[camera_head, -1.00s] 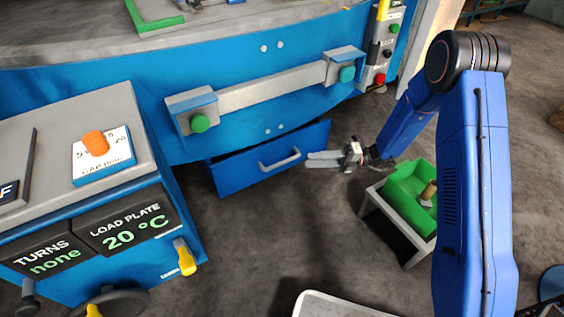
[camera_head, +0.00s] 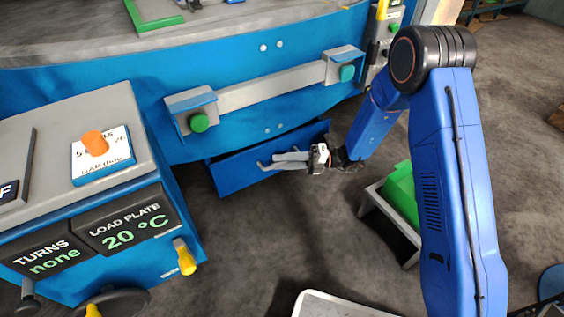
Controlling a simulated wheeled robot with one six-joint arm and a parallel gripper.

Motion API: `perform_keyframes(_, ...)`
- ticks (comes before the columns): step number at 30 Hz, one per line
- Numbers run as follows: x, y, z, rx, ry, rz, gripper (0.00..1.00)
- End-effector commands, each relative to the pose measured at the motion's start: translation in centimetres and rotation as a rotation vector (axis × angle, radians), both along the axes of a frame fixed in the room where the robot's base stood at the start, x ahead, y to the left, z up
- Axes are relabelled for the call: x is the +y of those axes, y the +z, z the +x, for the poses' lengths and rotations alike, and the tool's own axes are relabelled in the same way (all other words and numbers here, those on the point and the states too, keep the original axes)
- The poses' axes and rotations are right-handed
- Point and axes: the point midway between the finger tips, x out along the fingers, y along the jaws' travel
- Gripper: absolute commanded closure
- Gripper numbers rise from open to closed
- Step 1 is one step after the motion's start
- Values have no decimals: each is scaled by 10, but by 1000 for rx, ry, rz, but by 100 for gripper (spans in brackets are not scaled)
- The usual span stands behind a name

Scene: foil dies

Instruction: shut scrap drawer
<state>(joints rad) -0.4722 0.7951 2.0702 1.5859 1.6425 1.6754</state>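The scrap drawer (camera_head: 236,178) is a blue-fronted drawer low under the blue machine, in the middle of the head view. Its front stands out from the machine, with a dark gap along its upper left edge. It has a light bar handle (camera_head: 263,166), now partly covered by my gripper. My gripper (camera_head: 282,160) points left, with its grey fingers in front of the drawer front and overlapping the handle. I cannot tell whether they touch it, or how far apart the fingers are. Nothing is seen held in them.
A green bin (camera_head: 402,190) on a low stand (camera_head: 378,207) is right of the drawer, partly behind my arm. A control console (camera_head: 110,220) stands at the left. A pale tray (camera_head: 340,305) is at the bottom edge. Grey floor before the drawer is clear.

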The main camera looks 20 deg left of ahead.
Motion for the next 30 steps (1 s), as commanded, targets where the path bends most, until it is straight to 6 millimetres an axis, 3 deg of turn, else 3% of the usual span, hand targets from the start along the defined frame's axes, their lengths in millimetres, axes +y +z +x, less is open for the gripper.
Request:
perform_keyframes(3, 0, 0, 0, 0, 0, 0, 71)
perform_keyframes(7, 0, 0, 0, 0, 0, 0, 99)
perform_keyframes(14, 1, 0, 1, 0, 1, 0, 100)
perform_keyframes(23, 31, -1, 27, -2, 1, -1, 100)
perform_keyframes(30, 34, -1, 30, -1, -3, -1, 100)
